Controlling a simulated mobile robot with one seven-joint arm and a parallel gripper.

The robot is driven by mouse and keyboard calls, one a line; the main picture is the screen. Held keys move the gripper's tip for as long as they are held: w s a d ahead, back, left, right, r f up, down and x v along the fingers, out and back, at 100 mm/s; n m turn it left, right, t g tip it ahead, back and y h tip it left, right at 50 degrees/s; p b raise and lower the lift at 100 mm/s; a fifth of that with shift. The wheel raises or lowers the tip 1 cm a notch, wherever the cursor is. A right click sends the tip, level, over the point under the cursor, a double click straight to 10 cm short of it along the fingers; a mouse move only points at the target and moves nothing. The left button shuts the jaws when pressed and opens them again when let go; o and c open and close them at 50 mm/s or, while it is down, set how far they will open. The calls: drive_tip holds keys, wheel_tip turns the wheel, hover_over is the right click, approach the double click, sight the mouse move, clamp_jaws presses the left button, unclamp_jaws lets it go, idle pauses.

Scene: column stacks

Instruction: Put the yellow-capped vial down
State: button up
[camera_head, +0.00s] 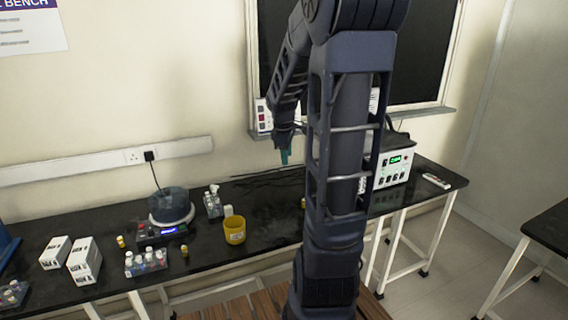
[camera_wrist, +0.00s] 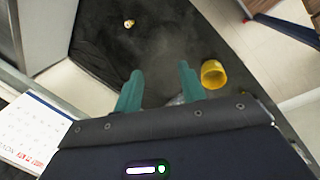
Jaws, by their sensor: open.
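My gripper (camera_wrist: 160,69) is open, with two teal fingers spread apart and nothing held between them. In the head view my gripper (camera_head: 285,156) hangs above the back of the black bench, clear of its surface. A small vial with a yellowish cap (camera_wrist: 129,23) stands on the dark bench top in the wrist view, beyond the fingertips and apart from them. A small yellow-topped thing (camera_head: 303,203) beside my arm in the head view looks like the same vial, partly hidden by the arm. Other small yellow-capped vials stand near the bench front (camera_head: 184,251) and by the boxes (camera_head: 120,241).
A yellow cup (camera_head: 234,230) stands on the bench; it also shows in the wrist view (camera_wrist: 214,74). Left of it are a round device (camera_head: 171,207), vial racks (camera_head: 146,262) and white boxes (camera_head: 84,260). A power supply (camera_head: 394,167) stands right of my arm.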

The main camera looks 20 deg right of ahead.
drive_tip(key=s+a+r+m+t, duration=0.1)
drive_tip(key=s+a+r+m, duration=0.1)
drive_tip(key=s, duration=0.4)
drive_tip(key=s+a+r+m+t+y, duration=0.1)
drive_tip(key=s+a+r+m, duration=0.1)
drive_tip(key=s+a+m, duration=0.2)
drive_tip(key=s+a+r+m, duration=0.3)
drive_tip(key=s+m, duration=0.1)
drive_tip(key=s, duration=0.5)
drive_tip(key=shift+t+y, duration=0.4)
drive_tip(key=shift+o, duration=0.6)
